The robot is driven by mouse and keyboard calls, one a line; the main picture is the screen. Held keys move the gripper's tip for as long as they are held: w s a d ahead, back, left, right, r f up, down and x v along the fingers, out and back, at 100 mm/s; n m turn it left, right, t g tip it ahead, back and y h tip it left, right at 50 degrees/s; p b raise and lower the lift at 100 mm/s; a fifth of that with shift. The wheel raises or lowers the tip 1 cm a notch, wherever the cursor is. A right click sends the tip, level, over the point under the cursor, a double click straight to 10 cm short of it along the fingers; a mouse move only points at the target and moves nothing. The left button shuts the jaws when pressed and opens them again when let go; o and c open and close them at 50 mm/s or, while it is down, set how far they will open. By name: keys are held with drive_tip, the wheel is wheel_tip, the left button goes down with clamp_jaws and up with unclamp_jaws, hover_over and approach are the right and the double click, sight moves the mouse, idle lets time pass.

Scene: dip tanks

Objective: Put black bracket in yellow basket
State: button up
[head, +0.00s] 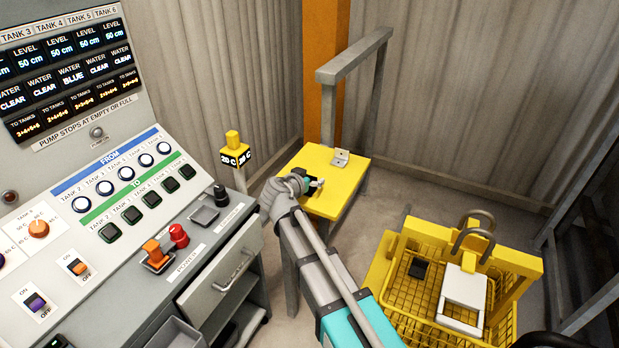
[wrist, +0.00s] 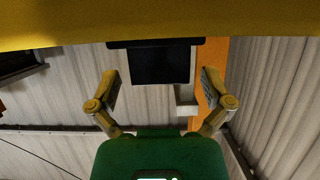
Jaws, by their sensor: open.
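A black bracket (wrist: 160,65) shows in the wrist view between the two spread fingers of my open gripper (wrist: 160,90). Its flange lies against the yellow surface, and clear gaps show on both sides of its plate. In the head view my gripper (head: 312,183) is at the left part of the yellow table (head: 335,203); it hides most of what is between its fingers. The yellow basket (head: 408,315) stands at the lower right, with wire mesh sides and a hooked grey handle. A small black piece (head: 418,268) and a white plate (head: 463,298) are inside it.
A grey metal bracket (head: 341,158) sits on the yellow table near my gripper. A grey rail frame (head: 355,55) rises behind the table. A yellow-topped post (head: 233,150) stands beside the console.

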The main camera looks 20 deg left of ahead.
drive_tip(key=d+p+v, duration=0.1)
drive_tip(key=p+v, duration=0.3)
drive_tip(key=v, duration=0.8)
drive_tip(key=shift+a, duration=0.45)
drive_tip(key=w+d+f+g, duration=0.1)
drive_tip(key=d, duration=0.3)
drive_tip(key=w+d+f+g+h, duration=0.1)
drive_tip(key=w+d, duration=0.1)
drive_tip(key=d, duration=0.2)
drive_tip(key=w+d+f+h, duration=0.1)
drive_tip(key=d, duration=0.2)
drive_tip(key=shift+w+d+f+g, duration=0.2)
drive_tip(key=shift+d+g, duration=0.2)
drive_tip(key=s+d+f+g+y, duration=0.1)
drive_tip(key=s+d+f+g, duration=0.1)
drive_tip(key=d, duration=1)
drive_tip(key=s+d+f+g+y, duration=0.1)
drive_tip(key=d+g, duration=0.4)
drive_tip(key=d, duration=0.7)
drive_tip(key=s+d+f+n+g+y, duration=0.1)
drive_tip(key=s+d+f+g, duration=0.2)
drive_tip(key=d, duration=0.9)
drive_tip(key=shift+s+f+g, duration=0.15)
drive_tip(key=shift+f, duration=0.4)
drive_tip(key=shift+s+f+g, duration=0.15)
drive_tip(key=shift+f, duration=0.35)
